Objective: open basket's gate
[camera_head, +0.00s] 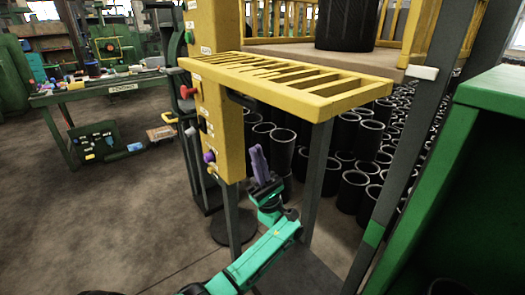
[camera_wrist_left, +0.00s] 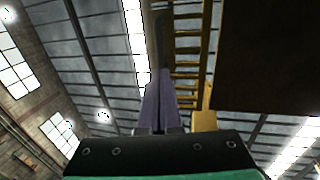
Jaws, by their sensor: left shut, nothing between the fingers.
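The basket's gate (camera_head: 345,93) is a yellow slatted panel. It lies about level, sticking out from the yellow basket frame in the middle of the head view. In the left wrist view its yellow slats (camera_wrist_left: 187,53) show overhead, like a ladder. My left gripper (camera_head: 257,160) has purple fingers pointing up, below the gate and right of the yellow post. The fingers are together with nothing between them, and apart from the gate. In the left wrist view the shut fingers (camera_wrist_left: 160,95) stand upright in front of the ceiling. My right gripper is not in view.
The yellow post (camera_head: 217,120) carries red and purple knobs. Many black rubber sleeves (camera_head: 355,190) stand on the floor behind the grey legs. A black cylinder (camera_head: 347,24) stands in the basket. A green structure (camera_head: 495,110) is at the right. Open floor lies at the left.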

